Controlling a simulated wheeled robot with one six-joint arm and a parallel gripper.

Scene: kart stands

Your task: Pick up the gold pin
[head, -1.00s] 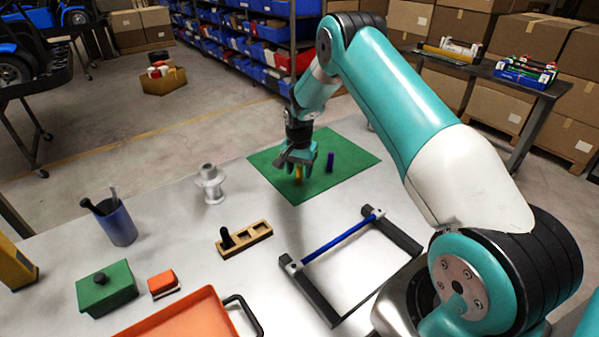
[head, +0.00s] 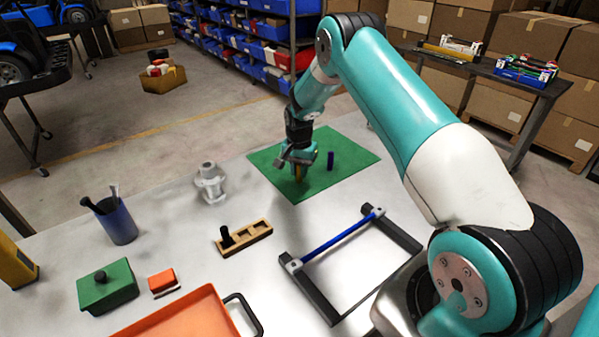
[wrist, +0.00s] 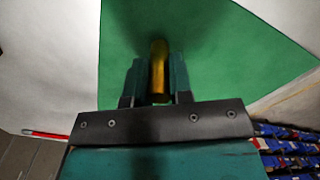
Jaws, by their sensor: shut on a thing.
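The gold pin (wrist: 158,68) stands between the two fingers of my gripper (wrist: 157,80) in the wrist view. The fingers are shut on it. In the head view my gripper (head: 297,168) is low over the green mat (head: 345,167), and a small part of the gold pin (head: 298,173) shows below the fingers. I cannot tell whether the pin's foot touches the mat.
A wooden block with sockets (head: 258,231) holds a black pin. A grey spool (head: 210,182), a blue cup (head: 117,222), a green box (head: 107,288), an orange tray (head: 190,312) and a frame with a blue bar (head: 335,237) stand on the table. The mat's right side is clear.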

